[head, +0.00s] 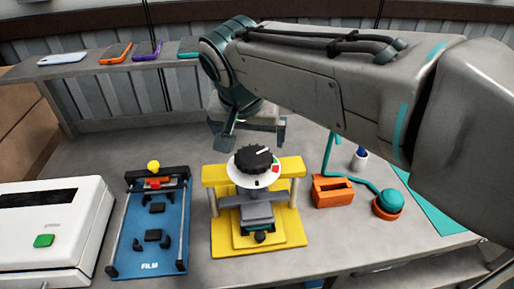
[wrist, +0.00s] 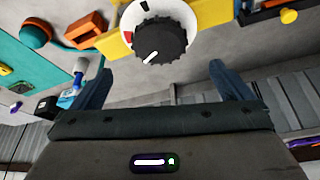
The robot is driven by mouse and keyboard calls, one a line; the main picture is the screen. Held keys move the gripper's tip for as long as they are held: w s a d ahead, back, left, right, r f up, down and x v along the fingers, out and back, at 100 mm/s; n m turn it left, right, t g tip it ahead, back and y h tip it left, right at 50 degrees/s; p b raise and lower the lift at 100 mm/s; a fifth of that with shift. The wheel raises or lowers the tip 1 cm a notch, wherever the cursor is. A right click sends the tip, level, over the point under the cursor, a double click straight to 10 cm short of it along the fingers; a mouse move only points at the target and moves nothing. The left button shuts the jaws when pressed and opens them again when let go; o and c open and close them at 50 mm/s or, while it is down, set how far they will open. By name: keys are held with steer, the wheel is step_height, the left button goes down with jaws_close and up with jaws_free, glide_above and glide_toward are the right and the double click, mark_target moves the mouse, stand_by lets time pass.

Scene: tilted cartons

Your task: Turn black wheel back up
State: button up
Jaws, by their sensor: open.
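The black wheel (head: 253,159) is a ribbed knob on a round white dial (head: 238,178) with a red mark (head: 275,169) at its right edge. The dial sits on a yellow frame (head: 215,174). A white pointer line on the wheel points right and slightly up in the head view. In the wrist view the black wheel (wrist: 160,40) is at the top, its line pointing lower left. My gripper (wrist: 163,68) is open and empty, with its two fingers spread. In the head view my gripper (head: 253,138) is behind the wheel, apart from it.
A blue film tray (head: 150,255) and a white machine (head: 60,225) stand left of the yellow frame. An orange block (head: 332,191) and a teal ball in an orange cup (head: 389,203) stand right. Several phones lie on the back shelf (head: 90,70).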

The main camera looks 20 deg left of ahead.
mark_target(254, 156)
steer(key=x, duration=0.9)
steer(key=shift+f+p, duration=0.1)
steer(key=shift+p, duration=0.25)
steer(key=c, duration=1)
